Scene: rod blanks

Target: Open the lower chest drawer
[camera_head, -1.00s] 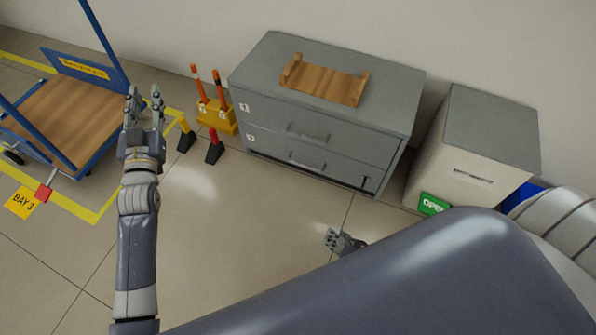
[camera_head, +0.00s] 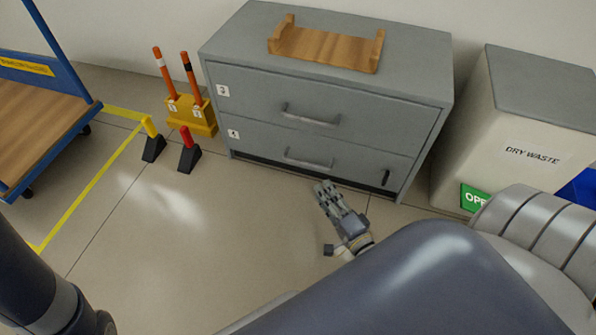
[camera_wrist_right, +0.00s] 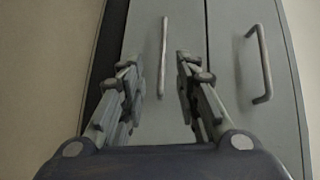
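The grey chest (camera_head: 225,75) stands against the wall with two drawers, both flush with its front. The lower drawer (camera_head: 262,144) has a bar handle (camera_head: 308,161); in the right wrist view this handle (camera_wrist_right: 163,57) appears between my fingers and beyond their tips. My right gripper (camera_head: 326,188) is open and empty, just in front of and below the lower handle, apart from it. It also shows in the right wrist view (camera_wrist_right: 157,65). The upper drawer's handle (camera_head: 311,116) is also seen in the right wrist view (camera_wrist_right: 260,63). My left gripper is out of view.
A wooden rack (camera_head: 325,47) sits on the chest top. A dry waste bin (camera_head: 505,120) stands close to its right. A yellow holder (camera_head: 198,122) with orange rods and two small posts stand to its left, near a blue trolley (camera_head: 40,105). The floor in front is clear.

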